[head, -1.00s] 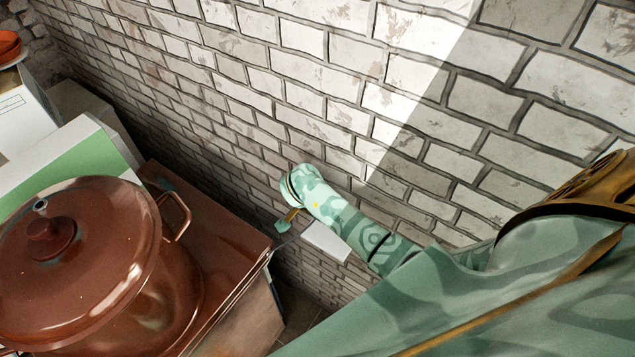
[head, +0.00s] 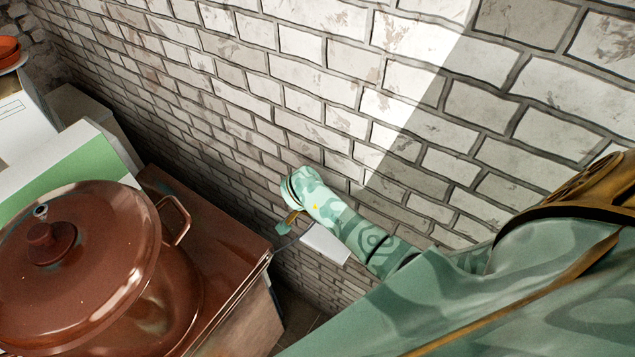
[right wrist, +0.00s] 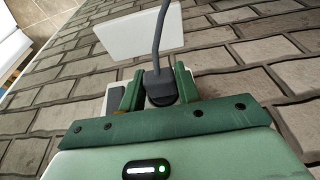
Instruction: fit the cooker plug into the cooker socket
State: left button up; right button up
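My right gripper (right wrist: 158,88) has its green fingers on either side of a dark plug (right wrist: 160,90) in the right wrist view and appears shut on it. A grey cable (right wrist: 158,40) runs up from the plug. A small pale fitting with a grey part (right wrist: 113,97), maybe the cooker socket, shows partly behind the left-hand finger. In the head view my right gripper (head: 287,222) is low by the brick wall, past the brown cooker's (head: 215,238) right edge; the plug is too small to make out there. My left gripper is not in view.
A blank white plate (right wrist: 138,33) is on the wall close to the gripper; it also shows in the head view (head: 325,243). A brown lidded pot (head: 85,265) stands on the cooker. White and green boxes (head: 75,165) are at the left.

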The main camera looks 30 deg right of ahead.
jog(key=o, duration=0.4)
jog(key=shift+d, duration=0.2)
jog(key=p+v, duration=0.4)
jog(key=v, duration=1.2)
jog(key=shift+r, duration=0.15)
